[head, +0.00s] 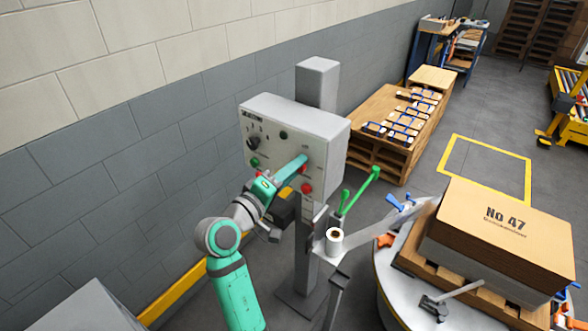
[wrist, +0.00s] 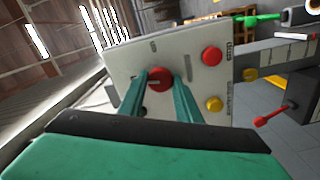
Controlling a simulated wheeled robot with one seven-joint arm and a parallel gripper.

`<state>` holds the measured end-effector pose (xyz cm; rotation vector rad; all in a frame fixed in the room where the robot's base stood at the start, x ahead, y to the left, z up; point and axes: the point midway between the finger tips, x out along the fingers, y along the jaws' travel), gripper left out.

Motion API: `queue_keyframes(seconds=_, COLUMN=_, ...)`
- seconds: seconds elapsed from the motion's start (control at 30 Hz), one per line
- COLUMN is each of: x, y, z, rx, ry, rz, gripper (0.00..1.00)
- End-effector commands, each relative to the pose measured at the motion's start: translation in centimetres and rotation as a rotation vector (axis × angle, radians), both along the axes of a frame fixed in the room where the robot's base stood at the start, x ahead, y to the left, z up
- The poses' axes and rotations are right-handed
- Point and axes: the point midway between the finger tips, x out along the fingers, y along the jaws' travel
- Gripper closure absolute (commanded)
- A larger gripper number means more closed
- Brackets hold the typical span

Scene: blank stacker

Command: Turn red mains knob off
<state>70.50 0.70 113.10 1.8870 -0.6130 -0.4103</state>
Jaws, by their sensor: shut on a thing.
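The red mains knob (wrist: 160,79) is on the front of a light grey control box (head: 332,150). In the wrist view the knob sits between the two teal fingers of my gripper (wrist: 166,82), one on each side. A pale line crosses the knob's face, roughly level in that tilted view. My gripper (head: 300,162) is shut on the knob. In the head view the fingers meet the panel and hide most of the knob.
A red button (head: 306,188) and a yellow button (wrist: 214,104) are beside the knob. A black knob (head: 253,143) is at the panel's left. Green-handled tools (head: 362,188) and a white roll (head: 334,240) are below right. A round table (head: 389,283) with stacked blanks stands right.

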Motion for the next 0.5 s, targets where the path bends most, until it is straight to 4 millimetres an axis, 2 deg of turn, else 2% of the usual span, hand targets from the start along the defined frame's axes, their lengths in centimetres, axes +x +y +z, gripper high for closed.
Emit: queue_keyframes(seconds=0.5, x=-0.03, y=-0.05, z=-0.12, rx=-0.162, ry=0.120, rz=-0.002, gripper=0.92)
